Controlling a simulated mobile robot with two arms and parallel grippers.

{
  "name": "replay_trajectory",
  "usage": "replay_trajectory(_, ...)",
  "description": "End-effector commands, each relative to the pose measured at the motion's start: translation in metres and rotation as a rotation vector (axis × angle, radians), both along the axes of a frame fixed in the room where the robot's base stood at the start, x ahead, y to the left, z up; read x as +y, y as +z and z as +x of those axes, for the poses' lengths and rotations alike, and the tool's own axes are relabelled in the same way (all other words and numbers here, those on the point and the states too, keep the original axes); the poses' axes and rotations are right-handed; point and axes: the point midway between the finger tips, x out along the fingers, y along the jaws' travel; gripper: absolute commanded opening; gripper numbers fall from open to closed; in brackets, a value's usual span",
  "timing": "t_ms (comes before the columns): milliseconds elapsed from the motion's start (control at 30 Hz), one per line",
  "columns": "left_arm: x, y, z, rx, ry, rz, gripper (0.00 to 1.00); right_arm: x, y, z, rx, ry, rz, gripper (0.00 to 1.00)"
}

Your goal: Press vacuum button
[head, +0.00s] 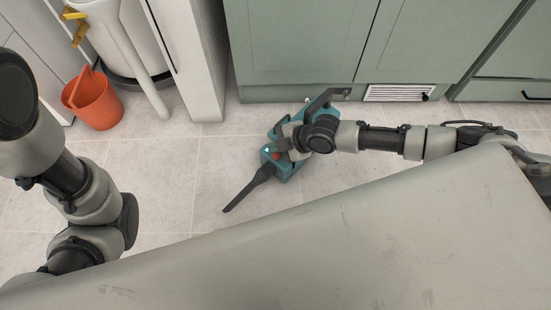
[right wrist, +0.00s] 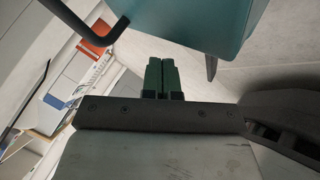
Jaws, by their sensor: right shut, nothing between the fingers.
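The vacuum (head: 286,172) is a teal handheld unit with a dark nozzle (head: 240,192) pointing down and left. It lies on the tiled floor in front of the green cabinets. A small red spot, possibly its button (head: 276,156), shows near the nozzle end. My right gripper (head: 284,147) is over the vacuum and hides part of its body; I cannot tell whether it touches. In the right wrist view its green fingers (right wrist: 161,78) are shut and empty, just below the vacuum's teal body (right wrist: 195,22). My left arm is at the left, but its gripper is not visible.
A large grey surface (head: 400,240) fills the lower right, close to the right arm. Green cabinets (head: 300,40) and a white vent (head: 400,93) stand behind the vacuum. An orange bucket (head: 93,102) is at the upper left. Floor left of the vacuum is clear.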

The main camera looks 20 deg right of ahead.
Motion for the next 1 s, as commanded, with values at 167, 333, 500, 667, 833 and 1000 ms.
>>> replay_trajectory(167, 0.0, -0.016, -0.001, -0.002, 0.0, 0.002, 0.0, 0.0, -0.02, 0.0, -0.001, 0.0, 0.0, 0.0)
replay_trajectory(333, 0.0, -0.018, -0.001, -0.005, 0.001, 0.001, 0.0, 0.0, -0.025, 0.0, -0.001, 0.0, 0.0, 0.0)
replay_trajectory(500, 0.0, -0.018, -0.002, -0.005, 0.001, 0.001, 0.0, 0.0, -0.025, 0.0, -0.001, 0.0, 0.0, 0.0)
replay_trajectory(667, -0.001, -0.018, -0.002, -0.005, 0.001, 0.002, 0.0, 0.0, -0.025, 0.0, -0.001, 0.001, 0.0, 0.0)
replay_trajectory(833, -0.001, -0.018, -0.002, -0.005, 0.001, 0.003, 0.0, 0.0, -0.025, 0.0, -0.001, 0.001, 0.0, 0.0)
replay_trajectory(1000, -0.001, -0.018, -0.002, -0.005, 0.001, 0.003, 0.0, 0.0, -0.025, 0.0, -0.001, 0.001, 0.0, 0.0)
